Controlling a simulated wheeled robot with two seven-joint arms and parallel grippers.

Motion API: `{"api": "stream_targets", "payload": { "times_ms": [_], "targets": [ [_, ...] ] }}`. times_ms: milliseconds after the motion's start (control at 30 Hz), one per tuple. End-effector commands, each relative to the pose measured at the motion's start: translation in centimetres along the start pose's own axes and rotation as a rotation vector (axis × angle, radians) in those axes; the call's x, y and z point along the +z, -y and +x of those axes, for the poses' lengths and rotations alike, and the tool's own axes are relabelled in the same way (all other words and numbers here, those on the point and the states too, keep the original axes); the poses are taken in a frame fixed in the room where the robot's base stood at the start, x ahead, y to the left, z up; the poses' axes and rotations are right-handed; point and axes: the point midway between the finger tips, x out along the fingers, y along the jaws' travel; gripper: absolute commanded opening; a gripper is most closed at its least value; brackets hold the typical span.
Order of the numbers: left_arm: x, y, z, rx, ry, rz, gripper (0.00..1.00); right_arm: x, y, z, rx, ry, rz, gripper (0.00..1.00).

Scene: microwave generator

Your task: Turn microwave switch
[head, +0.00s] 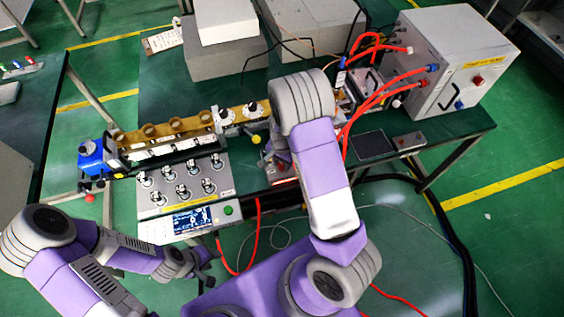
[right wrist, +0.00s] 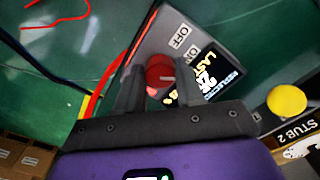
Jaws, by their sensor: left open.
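The switch box (right wrist: 205,40) fills the middle of the right wrist view, with OFF and ON labels and a lit display (right wrist: 208,78). A round red switch (right wrist: 159,72) sits on it beside the labels. My right gripper (right wrist: 160,85) has one finger on each side of the red switch; whether the fingers press on it I cannot tell. In the head view my right arm hides most of this box and the gripper. My left gripper (head: 207,267) is open and empty at the lower left, below the front panel and away from the switch.
A panel with several knobs (head: 184,180) stands at the table's front. A brass waveguide (head: 170,130) with a blue end part runs behind it. A yellow knob (right wrist: 286,99) is right of my right gripper. Red hoses (head: 372,105) lead to a grey cabinet (head: 450,60) at right.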

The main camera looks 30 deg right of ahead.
Motion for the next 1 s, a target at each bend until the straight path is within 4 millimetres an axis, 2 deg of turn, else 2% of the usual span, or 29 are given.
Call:
{"api": "stream_targets", "payload": {
  "times_ms": [33, 133, 467, 800, 1000],
  "targets": [
    [0.0, 0.0, 0.0, 0.0, 0.0, 0.0, 0.43, 0.0, 0.0, 0.0, -0.001, 0.0, 0.001, 0.46],
    [0.0, 0.0, 0.0, 0.0, 0.0, 0.0, 0.43, 0.0, 0.0, 0.0, -0.001, 0.0, 0.0, 0.6],
    [0.0, 0.0, -0.1, 0.0, 0.0, 0.0, 0.43, 0.0, 0.1, -0.4, -0.001, -0.001, -0.003, 0.6],
    [0.1, -0.4, -1.1, 0.0, 0.0, 0.0, 0.43, 0.0, 0.1, -5.8, -0.003, -0.001, -0.003, 0.6],
    [0.1, -0.5, -1.4, 0.0, 0.0, 0.0, 0.43, 0.0, 0.0, -7.5, -0.001, -0.001, -0.001, 0.6]
  ]
}}
